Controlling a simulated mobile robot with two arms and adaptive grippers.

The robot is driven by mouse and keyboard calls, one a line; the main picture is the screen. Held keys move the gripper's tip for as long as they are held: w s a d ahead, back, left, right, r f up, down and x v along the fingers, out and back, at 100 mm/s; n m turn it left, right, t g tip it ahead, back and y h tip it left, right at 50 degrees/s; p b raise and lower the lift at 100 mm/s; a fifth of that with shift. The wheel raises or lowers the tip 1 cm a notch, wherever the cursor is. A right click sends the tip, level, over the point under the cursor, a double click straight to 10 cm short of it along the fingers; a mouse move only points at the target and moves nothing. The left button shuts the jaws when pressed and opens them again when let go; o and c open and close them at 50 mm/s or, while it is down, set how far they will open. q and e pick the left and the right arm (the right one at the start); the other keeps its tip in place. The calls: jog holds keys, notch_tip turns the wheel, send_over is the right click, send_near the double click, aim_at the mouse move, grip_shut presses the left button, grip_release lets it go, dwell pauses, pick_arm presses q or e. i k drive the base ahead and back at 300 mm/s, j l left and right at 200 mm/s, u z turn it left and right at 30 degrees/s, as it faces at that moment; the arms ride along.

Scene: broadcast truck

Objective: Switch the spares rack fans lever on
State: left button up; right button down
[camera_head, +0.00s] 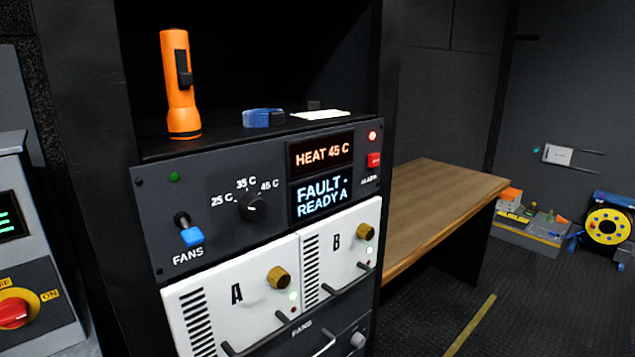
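The fans lever (189,232) is at the lower left of the rack's dark control panel (222,274), above the label FANS. It has a blue tip that points down and toward me. A dim green lamp (174,177) sits above it. The panel's displays (321,171) read HEAT 45 C and FAULT, READY A. A temperature knob (253,207) is right of the lever, with marks 25 C, 35 C and 45 C. A red lamp (372,136) glows at the panel's upper right. Neither of my grippers is in view.
An orange torch (181,95) stands on the shelf above the panel, beside a blue item (263,118). White modules A (213,307) and B (322,265) with handles sit below. A grey unit with a red switch (14,312) is at left. A wooden table (440,205) is at right.

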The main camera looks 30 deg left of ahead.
aim_at(192, 236)
jog(key=k+u, duration=0.1)
jog(key=u, duration=1.15)
